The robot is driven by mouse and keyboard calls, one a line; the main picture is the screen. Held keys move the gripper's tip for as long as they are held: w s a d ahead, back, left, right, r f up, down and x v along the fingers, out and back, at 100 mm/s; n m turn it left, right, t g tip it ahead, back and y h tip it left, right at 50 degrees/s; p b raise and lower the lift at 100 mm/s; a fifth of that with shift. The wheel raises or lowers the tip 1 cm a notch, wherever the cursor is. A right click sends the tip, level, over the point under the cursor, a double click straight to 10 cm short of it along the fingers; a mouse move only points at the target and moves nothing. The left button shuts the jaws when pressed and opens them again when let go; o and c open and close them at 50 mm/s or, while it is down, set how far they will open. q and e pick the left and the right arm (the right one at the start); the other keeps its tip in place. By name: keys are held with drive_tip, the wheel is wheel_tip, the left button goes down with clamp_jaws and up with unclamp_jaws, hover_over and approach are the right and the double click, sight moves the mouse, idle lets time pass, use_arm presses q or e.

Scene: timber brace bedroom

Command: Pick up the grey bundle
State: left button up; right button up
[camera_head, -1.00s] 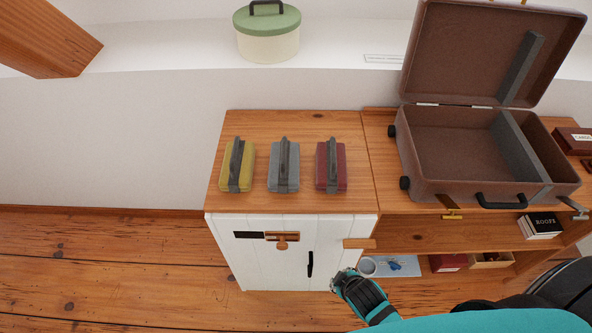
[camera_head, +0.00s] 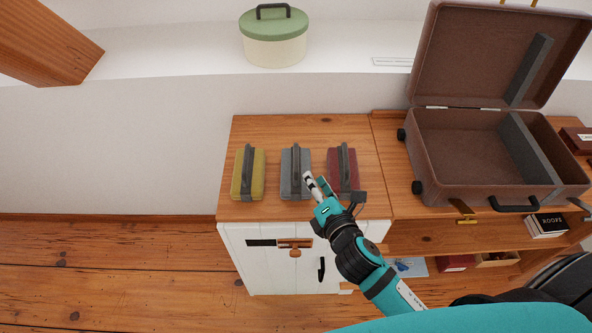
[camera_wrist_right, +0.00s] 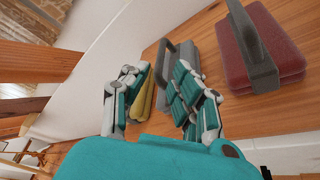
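The grey bundle (camera_head: 289,185), with a dark strap handle on top, lies on the wooden cabinet top between the yellow bundle (camera_head: 257,178) and the red bundle (camera_head: 336,177). My right gripper (camera_head: 317,181) is over the cabinet's front edge, just right of the grey bundle and in front of the red one. In the right wrist view its fingers (camera_wrist_right: 157,72) are apart with nothing held. There the grey bundle (camera_wrist_right: 186,54) is partly hidden behind the right finger, and the yellow bundle (camera_wrist_right: 147,95) shows between the fingers. My left gripper is out of view.
An open brown suitcase (camera_head: 465,150) stands on the right of the surface. A green-lidded round box (camera_head: 275,45) stands on the white ledge behind. The white cabinet door (camera_head: 270,270) has a dark handle. Bare wood lies behind the bundles.

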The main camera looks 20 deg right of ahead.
sight(296, 152)
drive_tip(key=x, duration=1.3)
drive_tip(key=shift+w+a+f+p, duration=0.1)
drive_tip(key=shift+f+p, duration=0.25)
drive_tip(key=shift+p, duration=0.05)
clamp_jaws()
